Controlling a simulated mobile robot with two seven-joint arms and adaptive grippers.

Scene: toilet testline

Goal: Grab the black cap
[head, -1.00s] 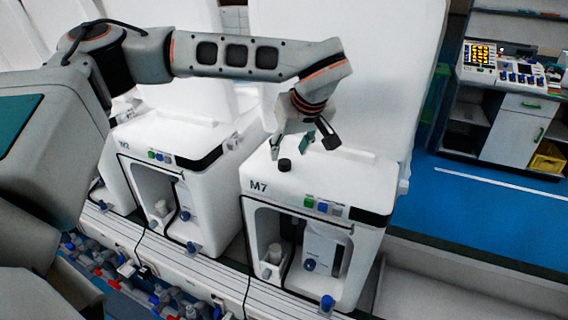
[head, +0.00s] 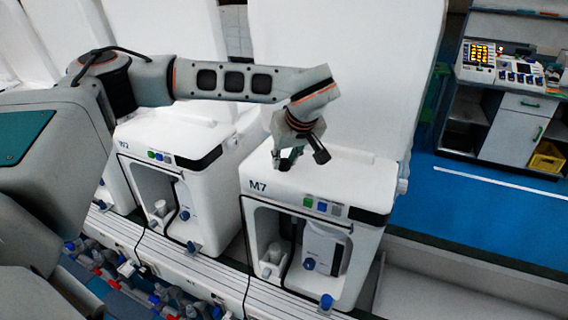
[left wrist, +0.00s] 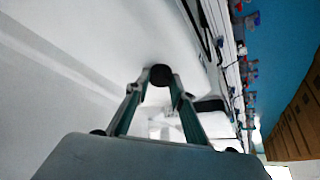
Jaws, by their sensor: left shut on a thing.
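The black cap (left wrist: 160,75) is a small dark round piece in the left wrist view, between the two fingertips of my left gripper (left wrist: 160,88). The fingers touch it from both sides and are shut on it. In the head view my left gripper (head: 287,160) points down at the top of the white machine marked M7 (head: 350,182). The cap is mostly hidden by the fingers there. I cannot tell whether it still rests on the machine top. My right gripper is in no view.
A like white machine (head: 178,135) stands to the left of M7. Tall white panels (head: 345,70) rise behind. Red and blue parts lie along the lower left. A bench with a keyed device (head: 500,62) stands at the far right across blue floor.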

